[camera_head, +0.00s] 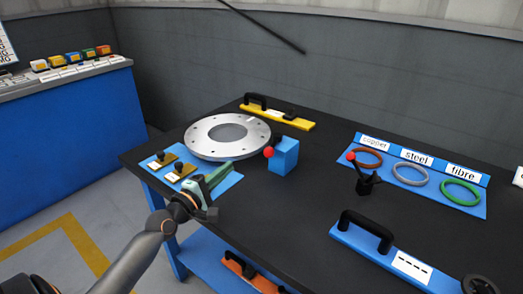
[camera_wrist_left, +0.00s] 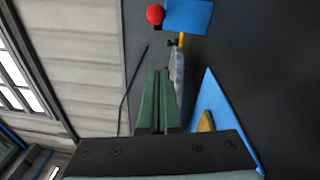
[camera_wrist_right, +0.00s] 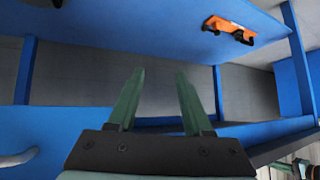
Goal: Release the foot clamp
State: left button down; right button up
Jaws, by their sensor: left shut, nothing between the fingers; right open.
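A blue block (camera_head: 284,156) with a red ball knob (camera_head: 268,152) stands beside the grey flanged disc (camera_head: 207,150). A small black lever clamp (camera_head: 368,184) with a red ball (camera_head: 351,156) stands mid-table; I cannot tell which is the foot clamp. My left gripper (camera_head: 224,171) is shut and empty, over the blue mat at the disc's near side, apart from both knobs. In the left wrist view, the blue block (camera_wrist_left: 188,16) and red knob (camera_wrist_left: 155,14) lie beyond its closed fingers (camera_wrist_left: 158,74). My right gripper (camera_wrist_right: 160,75) is open and empty, facing the blue bench frame.
The blue mat (camera_head: 225,185) holds two small labelled brass-coloured pieces. A yellow handled bar (camera_head: 285,120) lies behind the disc. Copper, steel and fibre rings lie on a blue board (camera_head: 470,208) at right. A blue handled plate (camera_head: 400,266) lies in front. An orange handled item (camera_wrist_right: 230,30) sits on the lower shelf.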

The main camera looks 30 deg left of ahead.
aim_at(273, 147)
pick_arm(q)
jog(key=shift+w, duration=0.3)
jog(key=w, duration=0.4)
jog(key=w+b, duration=0.1)
jog(key=w, duration=0.3)
jog(key=shift+w+r, duration=0.2)
jog(key=shift+w, duration=0.2)
jog(key=shift+w+d+r+p, duration=0.2)
jog(key=shift+w+d+p, duration=0.15)
jog(key=shift+d, duration=0.3)
jog(key=shift+w+d+r+p, duration=0.2)
jog(key=shift+w+d+p, duration=0.15)
jog(key=shift+d, duration=0.75)
jog(key=shift+w+d, duration=0.1)
jog(key=shift+d, duration=0.05)
